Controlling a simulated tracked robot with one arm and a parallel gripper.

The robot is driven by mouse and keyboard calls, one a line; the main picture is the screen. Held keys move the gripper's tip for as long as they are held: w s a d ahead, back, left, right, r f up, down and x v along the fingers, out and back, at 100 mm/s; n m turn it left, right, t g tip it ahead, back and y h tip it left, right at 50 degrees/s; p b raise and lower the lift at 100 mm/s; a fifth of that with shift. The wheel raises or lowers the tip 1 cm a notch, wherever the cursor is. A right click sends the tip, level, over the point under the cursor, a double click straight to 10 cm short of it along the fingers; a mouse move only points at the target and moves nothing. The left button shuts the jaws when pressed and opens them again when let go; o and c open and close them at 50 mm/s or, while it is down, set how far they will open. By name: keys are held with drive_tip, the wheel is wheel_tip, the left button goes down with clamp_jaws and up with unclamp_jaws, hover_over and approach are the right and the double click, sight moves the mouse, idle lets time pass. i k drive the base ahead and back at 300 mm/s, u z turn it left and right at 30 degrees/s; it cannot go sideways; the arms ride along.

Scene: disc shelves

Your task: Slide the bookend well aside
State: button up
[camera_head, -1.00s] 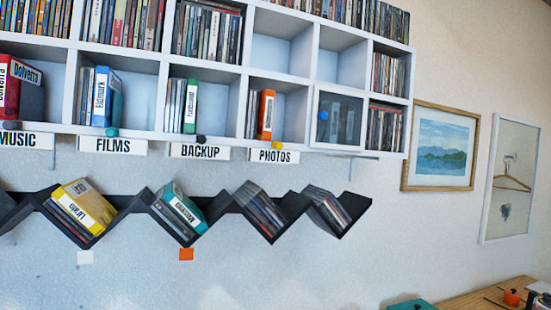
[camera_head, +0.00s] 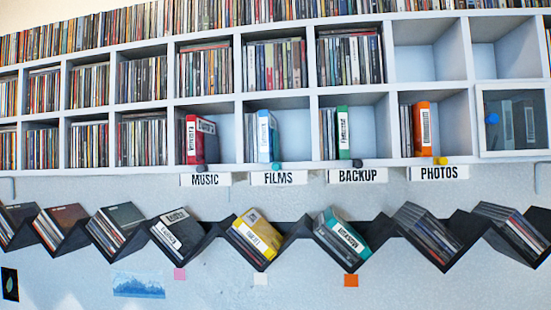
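I cannot make out for sure which thing is the bookend. Standing cases lean in the lower row of the white shelf (camera_head: 300,172): a red case (camera_head: 191,140) above the MUSIC label (camera_head: 205,180), a blue case (camera_head: 264,136) above FILMS (camera_head: 278,178), a green case (camera_head: 343,132) above BACKUP (camera_head: 357,176), and an orange case (camera_head: 422,130) above PHOTOS (camera_head: 438,173). Small knobs sit at the shelf's front edge: dark, teal (camera_head: 277,168), black (camera_head: 357,163) and yellow (camera_head: 441,160). Free room shows right of each case. My gripper is not in view.
A black zigzag rack (camera_head: 288,238) below holds tilted cases, including a yellow case (camera_head: 257,234) and a teal case (camera_head: 342,234). A glass door (camera_head: 516,118) with a blue knob closes a compartment at right. Other compartments are packed with discs; two upper right ones are empty.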

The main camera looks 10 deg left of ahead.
sight(276, 166)
drive_tip(key=u, duration=1.15)
drive_tip(key=i, duration=0.65)
drive_tip(key=z, duration=1.7)
